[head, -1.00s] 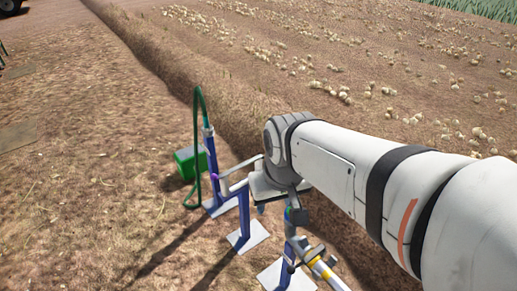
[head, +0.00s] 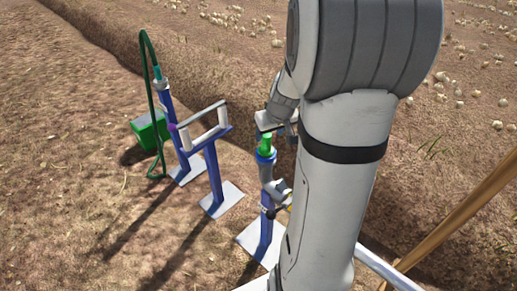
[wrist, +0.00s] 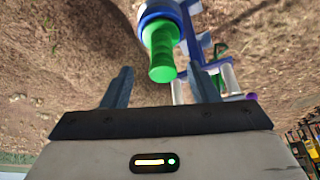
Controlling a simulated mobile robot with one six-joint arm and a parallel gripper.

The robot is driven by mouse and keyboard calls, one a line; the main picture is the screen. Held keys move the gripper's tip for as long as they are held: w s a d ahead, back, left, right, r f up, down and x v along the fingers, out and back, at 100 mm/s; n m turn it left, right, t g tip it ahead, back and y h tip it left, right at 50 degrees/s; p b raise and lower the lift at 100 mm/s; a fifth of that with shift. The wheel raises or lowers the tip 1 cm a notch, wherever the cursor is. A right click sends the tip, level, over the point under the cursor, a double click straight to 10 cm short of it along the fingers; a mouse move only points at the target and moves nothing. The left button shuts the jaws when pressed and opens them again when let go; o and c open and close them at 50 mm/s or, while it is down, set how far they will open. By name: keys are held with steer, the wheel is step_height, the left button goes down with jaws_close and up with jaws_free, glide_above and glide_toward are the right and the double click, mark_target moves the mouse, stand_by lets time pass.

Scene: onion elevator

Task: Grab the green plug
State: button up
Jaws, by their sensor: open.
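The green plug (head: 266,141) sits on the blue-collared top of a blue post (head: 264,230) in the head view. In the wrist view the plug (wrist: 160,52) points toward my gripper, with its blue collar (wrist: 160,12) behind it. My gripper (wrist: 160,69) is open. Its two fingers stand left and right of the plug's near end, with a gap on each side. In the head view my gripper (head: 274,122) is just above and behind the plug, partly hidden by my arm.
A blue stand with a white-and-grey frame (head: 212,160) is left of the plug's post. Farther left are a post with a green hose (head: 150,85) and a green box (head: 150,130). A wooden beam (head: 455,220) crosses at the right. Open soil lies at the left.

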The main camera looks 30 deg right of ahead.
mark_target(266, 140)
steer(key=b+x, duration=0.1)
steer(key=x, duration=0.5)
steer(key=shift+a+b, duration=0.15)
steer(key=shift+b, duration=0.15)
steer(key=shift+r, duration=0.1)
steer(key=shift+c, duration=0.5)
steer(key=c, duration=1)
